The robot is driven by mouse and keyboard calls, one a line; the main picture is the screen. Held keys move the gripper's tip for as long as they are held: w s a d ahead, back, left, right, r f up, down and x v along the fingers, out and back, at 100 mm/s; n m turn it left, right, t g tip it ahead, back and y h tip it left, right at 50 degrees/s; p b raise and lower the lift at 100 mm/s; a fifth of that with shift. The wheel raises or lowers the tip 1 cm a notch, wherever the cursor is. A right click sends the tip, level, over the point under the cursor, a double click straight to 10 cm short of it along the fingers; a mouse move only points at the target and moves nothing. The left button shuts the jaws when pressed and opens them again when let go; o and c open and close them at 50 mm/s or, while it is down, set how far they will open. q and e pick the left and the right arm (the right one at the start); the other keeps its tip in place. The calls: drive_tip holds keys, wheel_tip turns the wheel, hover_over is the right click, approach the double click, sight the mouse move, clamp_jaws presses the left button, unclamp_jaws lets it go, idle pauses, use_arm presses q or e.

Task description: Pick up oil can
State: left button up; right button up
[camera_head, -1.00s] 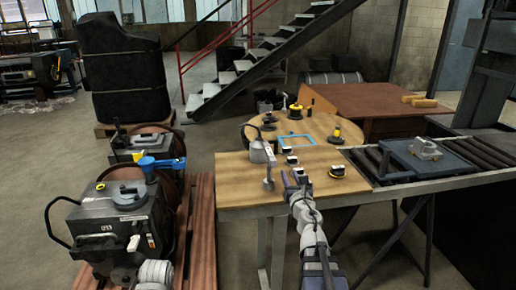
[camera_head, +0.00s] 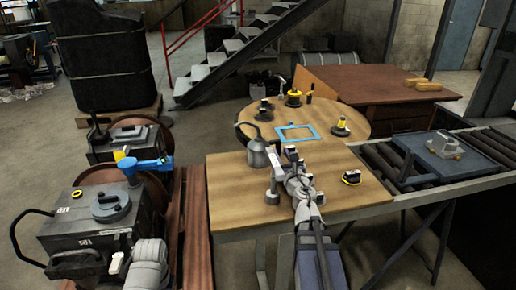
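The oil can (camera_head: 257,154) is a grey can with a rounded body and a thin handle or spout curving to its left. It stands upright near the back left of the wooden table (camera_head: 235,205). My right arm comes in from the bottom, and my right gripper (camera_head: 273,180) is just right of and in front of the can. The gripper partly overlaps the can in the view, so I cannot tell whether they touch. The gap between its fingers is unclear. A grey link of my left arm shows at the bottom left; its gripper is out of view.
A black-and-yellow part (camera_head: 351,177) lies right of my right arm. A blue frame (camera_head: 296,126) and several small parts sit on the round table section behind. A roller conveyor with a grey-blue tray (camera_head: 424,158) adjoins at right. Machines with a blue tool (camera_head: 146,167) stand at left.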

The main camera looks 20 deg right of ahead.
sight(277, 144)
drive_tip(key=shift+d+f+b+x, duration=0.1)
drive_tip(key=shift+f+b+x, duration=0.05)
drive_tip(key=shift+x, duration=1.8)
drive_tip(key=shift+d+f+b+x, duration=0.1)
drive_tip(key=shift+d+b+x, duration=0.05)
drive_tip(key=shift+x, duration=1.8)
drive_tip(key=shift+s, duration=0.1)
drive_tip(key=shift+c, duration=0.3)
clamp_jaws()
